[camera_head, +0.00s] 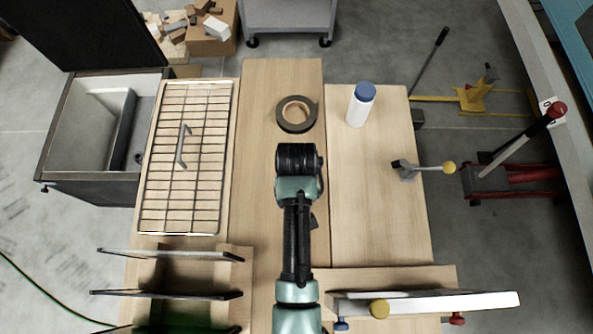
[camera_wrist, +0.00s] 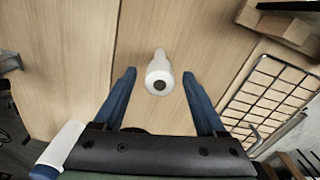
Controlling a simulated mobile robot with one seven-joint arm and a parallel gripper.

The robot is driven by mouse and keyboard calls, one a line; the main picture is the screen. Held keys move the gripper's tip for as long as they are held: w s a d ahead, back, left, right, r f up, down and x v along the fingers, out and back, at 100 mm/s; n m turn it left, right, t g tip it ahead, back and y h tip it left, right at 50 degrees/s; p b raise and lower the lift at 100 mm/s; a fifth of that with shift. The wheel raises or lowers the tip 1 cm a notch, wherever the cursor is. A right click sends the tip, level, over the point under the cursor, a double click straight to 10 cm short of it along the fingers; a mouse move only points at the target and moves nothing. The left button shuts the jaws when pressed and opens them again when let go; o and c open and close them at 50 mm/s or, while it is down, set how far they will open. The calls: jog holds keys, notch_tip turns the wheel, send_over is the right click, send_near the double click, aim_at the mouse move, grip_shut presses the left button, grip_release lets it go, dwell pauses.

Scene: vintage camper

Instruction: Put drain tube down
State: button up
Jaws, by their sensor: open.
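The white drain tube (camera_wrist: 158,72) is in the wrist view on the light wooden worktop (camera_wrist: 85,75). Its wider end, with a dark round hole, faces the camera, and its narrower end points up the picture. I cannot tell if it stands or leans. My gripper (camera_wrist: 159,76) is open, with one blue finger on each side of the tube and a visible gap to both. In the head view my arm reaches over the middle of the worktop (camera_head: 262,90), and the fingers and tube are hidden beneath it.
A white bottle with a blue cap (camera_head: 360,108) and a dark tape roll (camera_head: 297,114) stand beyond my wrist. A wire rack (camera_head: 187,205) lies at the left beside a sink box (camera_head: 104,128). Slotted dividers (camera_head: 170,255) are at the lower left. The right board (camera_head: 375,215) has clear room.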

notch_tip(320, 180, up, 10)
jog(key=w+r+t, duration=0.6)
jog(key=w+r, duration=0.3)
jog(key=r, duration=0.4)
jog(key=w+r+t, duration=0.7)
jog(key=w+r, duration=0.2)
jog(key=r, duration=0.5)
notch_tip(320, 180, up, 17)
jog(key=s+m+t, duration=0.1)
jog(key=t, duration=0.5)
jog(key=s+r+t+b, duration=0.1)
jog(key=s+r+t, duration=0.3)
jog(key=r, duration=0.5)
jog(key=s+r+m+t+b, duration=0.1)
jog(key=s+r+t, duration=0.3)
jog(key=s+r, duration=0.4)
jog(key=shift+s+r, duration=0.35)
